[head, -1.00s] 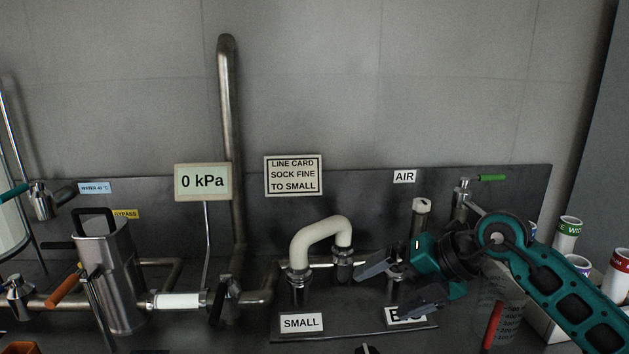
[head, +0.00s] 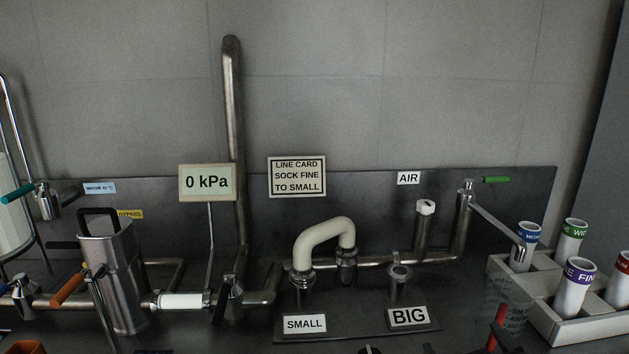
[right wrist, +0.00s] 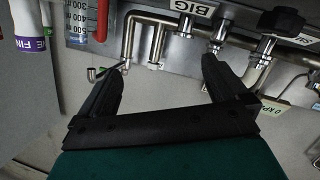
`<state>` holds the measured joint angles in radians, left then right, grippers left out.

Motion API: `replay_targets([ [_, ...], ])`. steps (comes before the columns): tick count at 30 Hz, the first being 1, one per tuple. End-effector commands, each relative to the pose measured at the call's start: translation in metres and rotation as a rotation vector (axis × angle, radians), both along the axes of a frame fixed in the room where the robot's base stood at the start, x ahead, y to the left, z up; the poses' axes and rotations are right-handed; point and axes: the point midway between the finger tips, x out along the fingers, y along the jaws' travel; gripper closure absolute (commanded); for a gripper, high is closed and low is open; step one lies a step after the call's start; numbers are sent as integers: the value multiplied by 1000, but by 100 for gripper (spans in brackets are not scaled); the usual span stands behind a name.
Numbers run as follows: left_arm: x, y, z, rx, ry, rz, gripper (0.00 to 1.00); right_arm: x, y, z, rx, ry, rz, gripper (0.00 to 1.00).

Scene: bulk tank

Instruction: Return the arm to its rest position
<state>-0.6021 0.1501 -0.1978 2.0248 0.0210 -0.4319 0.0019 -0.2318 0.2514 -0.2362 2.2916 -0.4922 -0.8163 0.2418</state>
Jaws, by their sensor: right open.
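My right gripper (right wrist: 162,65) shows in the right wrist view with its two dark fingers spread apart and nothing between them. In the head view the right arm no longer covers the pipework; only small dark shapes show at the bottom edge, too cut off to identify. My left gripper is in neither current view. The white curved pipe (head: 322,232) sits over the fitting behind the SMALL label (head: 304,324). The fitting behind the BIG label (head: 408,317) stands clear of it.
A white divided box (head: 545,322) at the right holds several labelled tubes, including a purple FINE one (head: 574,287). A metal canister (head: 118,275) stands at left. The gauge sign (head: 206,182) reads 0 kPa.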

Motion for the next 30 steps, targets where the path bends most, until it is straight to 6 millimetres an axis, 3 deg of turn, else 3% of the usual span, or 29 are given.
replay_targets([
  [1,0,0,0,0,0,0,57,-20,-5,-26,44,126,-34,0],
  [3,0,0,0,-1,-1,1,57,-46,-7,-55,86,286,-64,0],
  [6,0,0,0,0,-1,1,57,-81,-6,-85,135,472,-83,0],
  [12,1,0,1,-3,-2,3,57,-142,2,-121,200,758,-77,0],
  [19,1,-1,3,-5,-5,2,57,-208,16,-140,258,1030,-36,0],
  [30,-2,4,16,8,-1,9,57,-166,25,-152,273,832,21,0],
])
